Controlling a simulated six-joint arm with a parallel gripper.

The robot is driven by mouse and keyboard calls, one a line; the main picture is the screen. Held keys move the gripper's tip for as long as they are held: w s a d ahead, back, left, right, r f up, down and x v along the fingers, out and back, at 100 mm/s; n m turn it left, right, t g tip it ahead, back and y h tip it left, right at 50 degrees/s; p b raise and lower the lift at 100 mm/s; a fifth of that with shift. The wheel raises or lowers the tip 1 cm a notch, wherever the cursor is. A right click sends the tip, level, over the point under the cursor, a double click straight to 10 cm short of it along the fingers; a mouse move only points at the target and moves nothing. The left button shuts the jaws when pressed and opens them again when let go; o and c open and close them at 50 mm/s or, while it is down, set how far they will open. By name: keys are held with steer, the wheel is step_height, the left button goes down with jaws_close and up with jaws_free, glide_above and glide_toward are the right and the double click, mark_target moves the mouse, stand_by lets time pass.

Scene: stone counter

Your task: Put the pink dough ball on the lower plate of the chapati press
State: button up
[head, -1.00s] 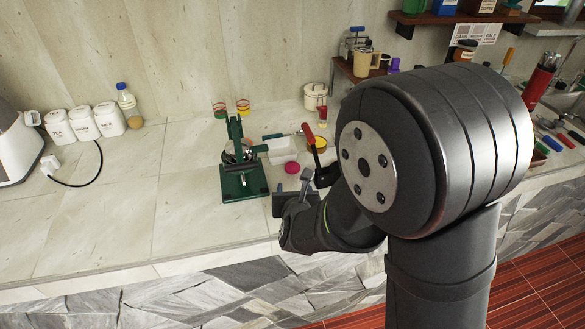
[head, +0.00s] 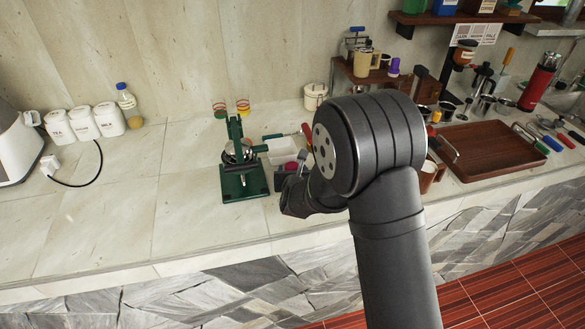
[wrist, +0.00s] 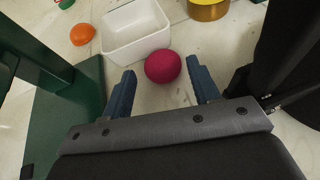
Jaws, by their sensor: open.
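The pink dough ball (wrist: 163,66) sits on the counter in the wrist view, just beyond and between the tips of my gripper. In the head view the pink ball (head: 290,165) shows only partly, behind my gripper (head: 279,176). My gripper (wrist: 158,88) is open and empty, with one blue finger on each side of the ball's near edge. The green chapati press (head: 243,184) stands to the left of my gripper, its upper part raised. Its green base also shows at the left of the wrist view (wrist: 52,122). I cannot make out its lower plate clearly.
A white tray (wrist: 136,30) stands just behind the ball, with an orange object (wrist: 82,34) to its left and a brass-coloured container (wrist: 208,9) behind. A dark object (wrist: 290,50) is close on the right.

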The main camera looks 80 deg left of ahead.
steer(key=x, duration=0.3)
steer(key=shift+w+a, duration=0.15)
steer(key=c, duration=0.8)
steer(key=shift+d+r, duration=0.3)
steer(key=v, duration=0.5)
steer(key=r+v, duration=0.1)
steer(key=v, duration=0.9)
steer(key=shift+a+r, duration=0.2)
steer(key=shift+r, duration=0.1)
